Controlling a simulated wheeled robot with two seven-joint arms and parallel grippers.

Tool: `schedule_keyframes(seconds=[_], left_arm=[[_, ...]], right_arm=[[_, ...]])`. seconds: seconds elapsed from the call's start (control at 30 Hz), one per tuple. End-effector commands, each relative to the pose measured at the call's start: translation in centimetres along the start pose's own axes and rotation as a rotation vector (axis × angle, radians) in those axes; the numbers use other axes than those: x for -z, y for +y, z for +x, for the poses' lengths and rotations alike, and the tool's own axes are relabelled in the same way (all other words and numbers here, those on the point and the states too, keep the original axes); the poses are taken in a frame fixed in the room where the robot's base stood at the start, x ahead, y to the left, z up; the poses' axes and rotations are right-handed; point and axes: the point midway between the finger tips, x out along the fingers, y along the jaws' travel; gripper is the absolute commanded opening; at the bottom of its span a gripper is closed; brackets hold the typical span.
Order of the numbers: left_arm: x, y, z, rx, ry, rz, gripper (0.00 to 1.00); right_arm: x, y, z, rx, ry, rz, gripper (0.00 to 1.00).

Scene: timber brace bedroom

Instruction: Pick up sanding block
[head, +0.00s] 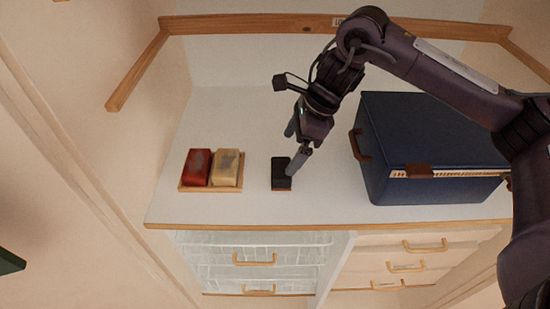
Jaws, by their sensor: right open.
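The sanding block, seemingly the small black block (281,176) with a thin brown lower edge, lies on the white top of the dresser near its front edge. My right gripper (292,153) is directly over its right side, pointing down with its fingers apart and nothing between them. One fingertip overlaps the block's right edge in the picture; I cannot tell if it touches. My left gripper is not in view.
A wooden tray (210,189) with a red block (196,167) and a yellow block (227,168) sits left of the black block. A large blue case (425,140) stands to the right. Drawers (262,270) are below. The dresser top (235,115) is clear behind the tray.

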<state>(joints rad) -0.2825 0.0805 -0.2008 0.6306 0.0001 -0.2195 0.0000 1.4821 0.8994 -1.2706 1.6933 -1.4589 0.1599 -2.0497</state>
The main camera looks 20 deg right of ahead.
Motion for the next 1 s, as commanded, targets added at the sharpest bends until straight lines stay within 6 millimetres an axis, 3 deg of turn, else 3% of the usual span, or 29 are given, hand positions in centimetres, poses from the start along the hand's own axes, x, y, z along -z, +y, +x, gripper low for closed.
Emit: schedule_keyframes(seconds=[0.17,0.33,0.47,0.53,0.7,0.83,0.97,1.0], left_arm=[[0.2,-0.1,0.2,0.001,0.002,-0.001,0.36],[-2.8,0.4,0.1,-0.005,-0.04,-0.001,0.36],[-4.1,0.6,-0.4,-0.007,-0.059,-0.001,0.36],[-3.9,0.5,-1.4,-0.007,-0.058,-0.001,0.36],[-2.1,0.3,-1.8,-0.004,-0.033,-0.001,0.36],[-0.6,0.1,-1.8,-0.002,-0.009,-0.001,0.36],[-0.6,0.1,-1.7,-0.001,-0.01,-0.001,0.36],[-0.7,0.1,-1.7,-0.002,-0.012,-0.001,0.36]], right_arm=[[0.1,0.1,1.6,-0.005,0.002,0.0,0.95],[0.1,0.0,3.0,-0.004,0.001,0.001,0.95],[0.2,0.1,4.3,-0.007,0.001,0.002,0.95],[0.1,0.1,5.2,-0.007,0.002,0.003,0.95],[0.2,-0.1,7.3,-0.003,0.001,0.001,0.95],[0.2,-0.1,7.7,0.0,0.001,0.0,0.95],[0.3,-0.1,7.7,0.0,0.001,0.0,0.95],[0.3,-0.1,7.7,0.0,0.001,0.0,0.92]])
